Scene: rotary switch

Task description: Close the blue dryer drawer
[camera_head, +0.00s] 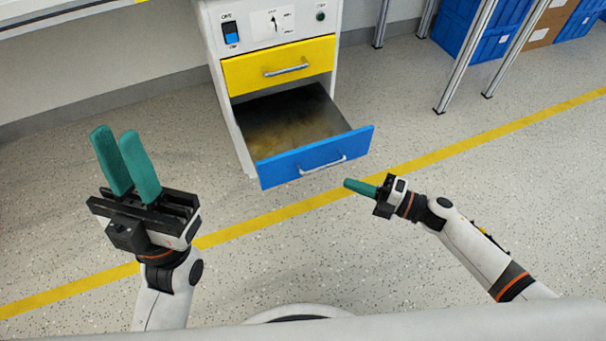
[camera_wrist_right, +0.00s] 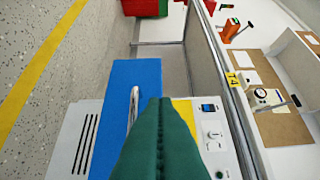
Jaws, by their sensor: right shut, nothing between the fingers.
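The blue drawer (camera_head: 270,167) is pulled out of the white cabinet, with its inside visible from above and a metal handle (camera_head: 323,164) on its front. The blue front (camera_wrist_right: 118,120) and its handle (camera_wrist_right: 134,103) also show in the right wrist view. My right gripper (camera_head: 347,183) is shut and empty, just in front of the drawer's right corner and apart from it in the head view. Its green fingers (camera_wrist_right: 155,115) cover part of the drawer in the wrist view. My left gripper (camera_head: 115,131) is open and empty, well left of the drawer, fingers pointing up.
The yellow drawer (camera_head: 245,72) above is shut. The cabinet top carries a blue switch (camera_head: 231,33) and a green button (camera_head: 320,16). Metal table legs (camera_head: 465,58) and blue crates (camera_head: 480,30) stand at the back right. The floor around the drawer is clear.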

